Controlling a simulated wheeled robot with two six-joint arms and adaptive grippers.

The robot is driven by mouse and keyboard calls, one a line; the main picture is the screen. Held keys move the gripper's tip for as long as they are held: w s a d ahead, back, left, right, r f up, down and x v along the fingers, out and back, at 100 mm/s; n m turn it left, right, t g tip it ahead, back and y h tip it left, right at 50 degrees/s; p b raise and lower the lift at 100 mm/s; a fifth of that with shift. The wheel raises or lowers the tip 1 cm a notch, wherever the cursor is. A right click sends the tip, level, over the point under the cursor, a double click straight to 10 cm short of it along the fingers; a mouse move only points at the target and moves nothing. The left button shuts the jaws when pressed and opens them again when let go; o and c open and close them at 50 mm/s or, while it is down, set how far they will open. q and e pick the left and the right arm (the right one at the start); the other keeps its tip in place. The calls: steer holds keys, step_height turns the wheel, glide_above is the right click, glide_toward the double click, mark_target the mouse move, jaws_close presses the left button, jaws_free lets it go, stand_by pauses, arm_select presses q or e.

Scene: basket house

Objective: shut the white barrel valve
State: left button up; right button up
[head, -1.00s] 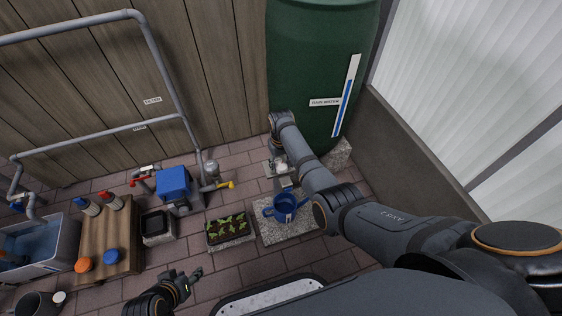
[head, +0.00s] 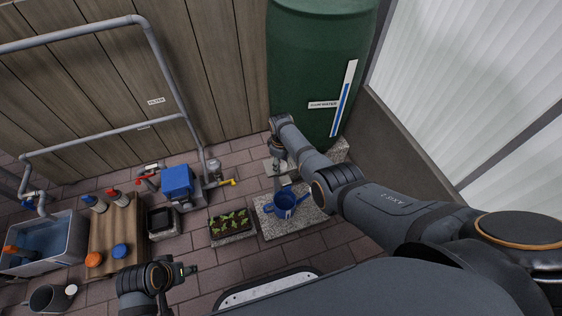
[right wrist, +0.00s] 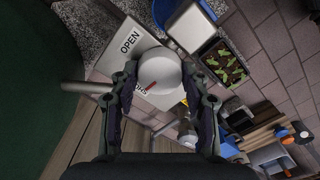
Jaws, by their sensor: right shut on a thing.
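The OPEN label (right wrist: 130,42) is at the knob's upper left. My right gripper (right wrist: 160,76) is shut on the knob, one finger on each side. In the head view my right gripper (head: 281,175) is beside the green barrel (head: 318,70) and covers the knob. My left gripper (head: 186,270) is low at the left, away from the valve; its jaws are unclear.
A blue watering can (head: 284,205) stands on a stone slab just in front of the valve. A seedling tray (head: 231,224), a blue pump (head: 177,181) with red and yellow handles, a wooden bench (head: 114,232) and a grey water tub (head: 73,246) stand to the left.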

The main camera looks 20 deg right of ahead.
mark_target(281, 164)
steer(key=shift+n, duration=0.5)
steer(key=o, duration=1.2)
steer(key=shift+c, duration=0.2)
step_height(281, 164, up, 12)
